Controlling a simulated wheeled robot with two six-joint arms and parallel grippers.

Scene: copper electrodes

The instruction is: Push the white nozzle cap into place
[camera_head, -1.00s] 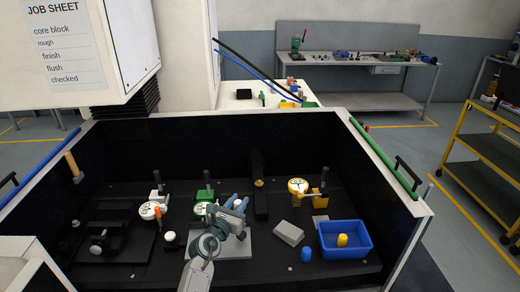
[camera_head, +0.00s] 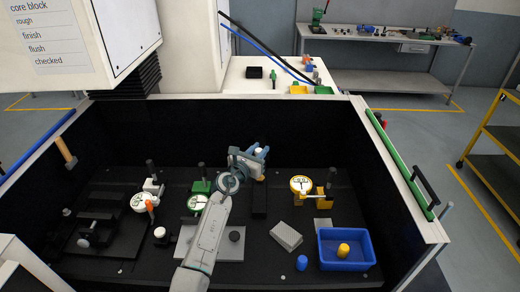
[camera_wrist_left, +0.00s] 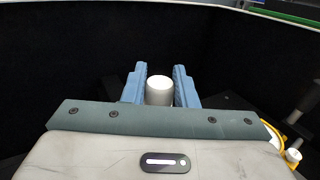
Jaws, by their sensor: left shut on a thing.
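The white nozzle cap (camera_wrist_left: 159,90) sits between the two blue fingers of my left gripper (camera_wrist_left: 159,88) in the wrist view. In the head view its pale top (camera_head: 259,151) shows at the fingers of my left gripper (camera_head: 250,158). The gripper is shut on it. The gripper is over the upper part of the dark nozzle post (camera_head: 260,202) at the back middle of the black tray, and hides much of it. I cannot tell whether the cap touches the nozzle. My right gripper is not in view.
Dial gauges with white (camera_head: 140,202), green (camera_head: 197,203) and yellow (camera_head: 301,185) parts stand on both sides. A grey block (camera_head: 286,236) and a blue bin (camera_head: 345,263) with a yellow cap are at right. Black walls (camera_head: 320,135) enclose the work area.

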